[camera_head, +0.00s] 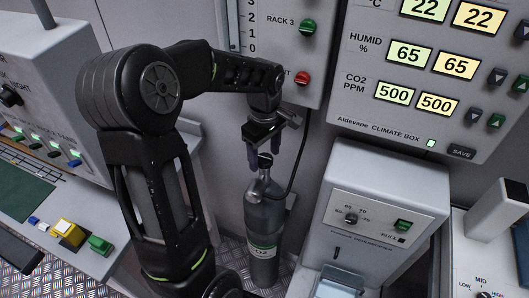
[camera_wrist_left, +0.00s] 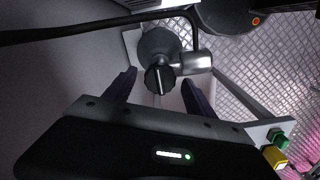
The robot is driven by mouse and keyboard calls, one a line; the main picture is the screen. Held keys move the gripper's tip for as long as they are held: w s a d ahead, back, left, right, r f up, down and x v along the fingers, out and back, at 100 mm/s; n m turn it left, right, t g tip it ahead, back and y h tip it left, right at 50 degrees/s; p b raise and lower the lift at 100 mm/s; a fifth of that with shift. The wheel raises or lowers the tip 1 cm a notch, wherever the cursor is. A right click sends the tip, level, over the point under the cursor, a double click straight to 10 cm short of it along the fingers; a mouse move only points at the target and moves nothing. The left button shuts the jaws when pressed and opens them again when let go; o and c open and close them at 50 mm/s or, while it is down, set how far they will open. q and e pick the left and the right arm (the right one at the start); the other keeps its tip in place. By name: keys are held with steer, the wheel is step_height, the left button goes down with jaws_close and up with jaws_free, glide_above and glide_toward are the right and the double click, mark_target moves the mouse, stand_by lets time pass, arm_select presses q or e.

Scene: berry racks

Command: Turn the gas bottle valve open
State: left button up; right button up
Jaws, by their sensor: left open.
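The grey gas bottle (camera_head: 264,222) stands upright against the wall, with a green label low on its side. Its dark valve knob (camera_head: 265,160) sits on top; in the left wrist view the knob (camera_wrist_left: 158,80) is round with a pale line across it. My left gripper (camera_head: 263,158) is open and points down at the knob. In the left wrist view the two fingers of the gripper (camera_wrist_left: 158,77) lie on either side of the knob, with gaps showing. A metal fitting (camera_wrist_left: 195,62) sticks out beside the knob. My right gripper is not in view.
A black hose (camera_head: 301,150) runs close by the gripper, from the wall side to the bottle. A white dehumidifier box (camera_head: 385,195) stands right of the bottle. The climate box panel (camera_head: 400,125) hangs above right. A bench with switches (camera_head: 60,180) is at left.

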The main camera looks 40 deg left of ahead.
arm_select(q)
steer(key=shift+f, duration=0.1)
steer(key=c, duration=1.4)
